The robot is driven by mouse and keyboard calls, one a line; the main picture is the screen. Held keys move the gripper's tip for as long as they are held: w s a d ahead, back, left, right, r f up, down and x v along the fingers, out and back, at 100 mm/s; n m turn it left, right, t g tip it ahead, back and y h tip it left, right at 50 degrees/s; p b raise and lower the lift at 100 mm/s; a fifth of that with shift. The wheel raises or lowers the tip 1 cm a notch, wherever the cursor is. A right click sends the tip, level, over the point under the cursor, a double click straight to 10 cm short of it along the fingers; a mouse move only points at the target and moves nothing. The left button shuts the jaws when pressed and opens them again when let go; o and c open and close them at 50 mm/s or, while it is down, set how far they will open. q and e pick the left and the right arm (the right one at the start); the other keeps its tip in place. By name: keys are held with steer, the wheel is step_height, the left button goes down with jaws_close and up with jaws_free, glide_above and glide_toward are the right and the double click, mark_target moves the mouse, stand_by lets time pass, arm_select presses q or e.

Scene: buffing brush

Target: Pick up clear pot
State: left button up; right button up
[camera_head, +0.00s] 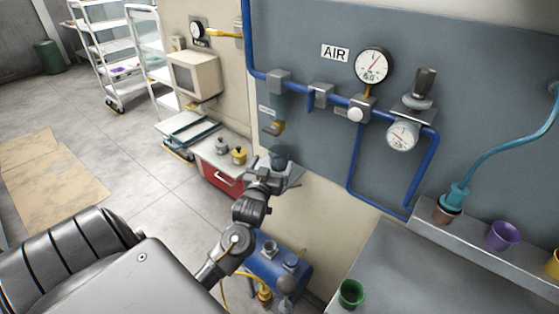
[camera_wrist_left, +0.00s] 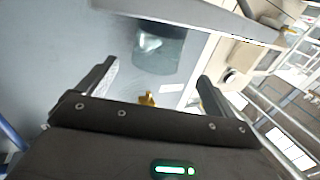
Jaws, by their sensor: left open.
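The clear pot (camera_head: 280,155) is a small, dark, see-through cup on a small grey wall ledge (camera_head: 291,178). In the left wrist view the clear pot (camera_wrist_left: 160,50) shows as a grey-teal glassy cup ahead of the fingers, a little above the middle of the gap. My left gripper (camera_head: 272,171) is just in front of the pot in the head view and partly covers its lower part. In the left wrist view the left gripper (camera_wrist_left: 152,86) has its fingers wide apart with nothing between them. My right gripper is not in view.
Blue pipes with gauges (camera_head: 372,65) run along the wall panel. A red-fronted cabinet (camera_head: 222,178) with small pots stands left of the ledge. A blue tank (camera_head: 280,268) is below. At right, a shelf holds a purple pot (camera_head: 502,236); a green pot (camera_head: 351,293) stands lower.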

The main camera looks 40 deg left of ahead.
mark_target(276, 160)
arm_select(q)
steer(key=shift+w+r+p, duration=0.2)
steer(key=shift+w+p, duration=0.1)
steer(key=shift+w, duration=0.15)
steer(key=p+x, duration=0.1)
steer(key=x, duration=0.2)
steer(key=shift+w+f, duration=0.2)
steer(key=shift+w, duration=0.2)
steer(key=shift+w+a+f, duration=0.1)
steer(key=shift+w+a, duration=0.05)
steer(key=shift+w, duration=0.15)
steer(key=c, duration=1.1)
